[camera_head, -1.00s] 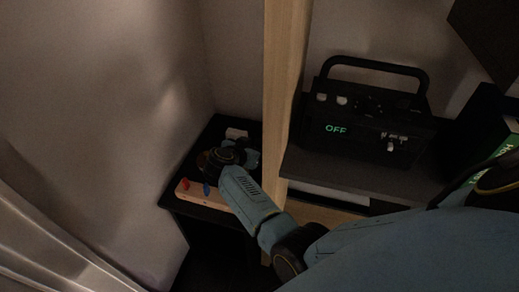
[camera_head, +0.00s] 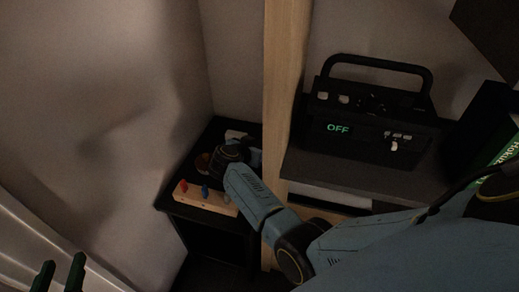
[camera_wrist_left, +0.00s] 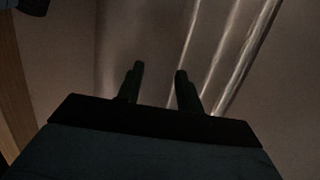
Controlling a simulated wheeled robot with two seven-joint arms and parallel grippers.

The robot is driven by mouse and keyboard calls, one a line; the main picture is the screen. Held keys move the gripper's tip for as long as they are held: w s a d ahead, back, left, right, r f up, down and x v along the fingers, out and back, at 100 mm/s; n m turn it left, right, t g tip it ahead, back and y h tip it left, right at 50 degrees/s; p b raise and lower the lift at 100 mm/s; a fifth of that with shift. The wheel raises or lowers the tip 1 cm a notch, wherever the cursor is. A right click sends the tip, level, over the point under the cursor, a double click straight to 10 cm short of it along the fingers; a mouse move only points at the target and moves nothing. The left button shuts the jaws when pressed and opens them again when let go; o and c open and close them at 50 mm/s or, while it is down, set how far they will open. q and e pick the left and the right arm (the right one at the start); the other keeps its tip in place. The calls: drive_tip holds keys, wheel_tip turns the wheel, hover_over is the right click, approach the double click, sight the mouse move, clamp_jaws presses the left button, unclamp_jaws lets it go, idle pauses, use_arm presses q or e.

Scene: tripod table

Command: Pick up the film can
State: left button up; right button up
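My left gripper (camera_head: 62,264) shows at the bottom left edge of the head view. In the left wrist view, its two dark green fingers (camera_wrist_left: 159,68) stand apart with nothing between them. My right arm reaches over a small black table (camera_head: 183,207), and its dark wrist (camera_head: 230,153) is above the tabletop. The right fingers are hidden behind that wrist. A small round brownish thing (camera_head: 203,161) lies beside the wrist, partly covered. I cannot tell whether it is the film can, and no other can is clear.
A wooden block (camera_head: 206,197) with red and blue pegs lies at the small table's front edge. A white item (camera_head: 235,134) is at its back. A wooden post (camera_head: 284,90) stands right of it. A black radio-like device (camera_head: 368,125) reading OFF sits on a shelf (camera_head: 330,172).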

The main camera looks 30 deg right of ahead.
drive_tip(key=c, duration=0.8)
